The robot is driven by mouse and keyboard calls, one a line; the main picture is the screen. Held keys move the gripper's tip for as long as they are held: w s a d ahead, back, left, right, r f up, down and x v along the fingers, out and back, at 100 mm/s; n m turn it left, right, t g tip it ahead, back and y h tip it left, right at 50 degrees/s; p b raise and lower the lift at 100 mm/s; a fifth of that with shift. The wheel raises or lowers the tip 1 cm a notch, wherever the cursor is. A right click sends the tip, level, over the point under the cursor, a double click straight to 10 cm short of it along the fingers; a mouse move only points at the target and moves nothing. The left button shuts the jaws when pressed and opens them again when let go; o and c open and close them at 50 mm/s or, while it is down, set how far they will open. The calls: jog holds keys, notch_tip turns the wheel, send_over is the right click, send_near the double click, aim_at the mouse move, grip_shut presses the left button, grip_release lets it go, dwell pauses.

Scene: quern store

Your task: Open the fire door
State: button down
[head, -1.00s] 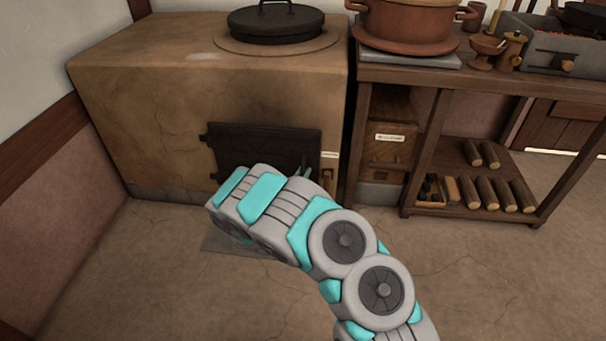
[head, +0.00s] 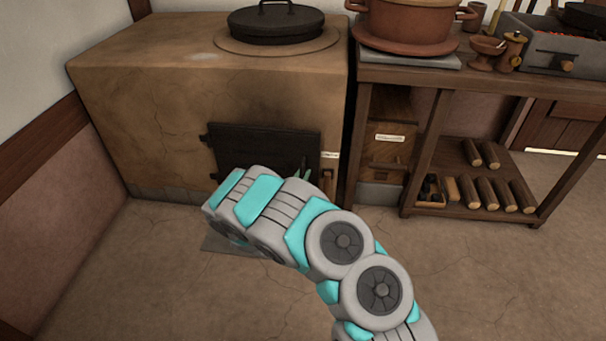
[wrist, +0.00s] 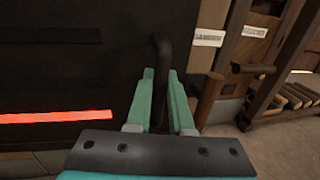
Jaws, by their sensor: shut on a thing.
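The fire door (head: 262,143) is a dark iron panel low on the front of the clay stove, and it looks closed, flush with the stove front. In the wrist view the door (wrist: 75,65) fills the left side, with a glowing red slot (wrist: 55,116) in it. Its dark upright handle (wrist: 160,48) stands between my teal fingers. My gripper (wrist: 160,80) is shut on that handle. In the head view my arm covers the lower part of the door and most of the gripper; only teal fingertips (head: 303,174) show.
The clay stove (head: 130,110) carries a black lidded pot (head: 276,24). To the right, a wooden bench (head: 480,82) has a clay pot (head: 410,22) on top and several logs (head: 495,190) on its lower shelf. A wooden peg (wrist: 210,97) is close right of my fingers. The floor in front is mostly clear.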

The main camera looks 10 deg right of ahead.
jog(key=s+a+m+g+h+p, duration=0.4)
jog(key=s+a+m+g+h, duration=0.1)
jog(key=s+a, duration=0.8)
jog(key=shift+s+g+h, duration=0.35)
jog(key=shift+g+h, duration=0.05)
jog(key=shift+h, duration=0.1)
jog(key=c, duration=0.8)
grip_release()
jog(key=v, duration=0.8)
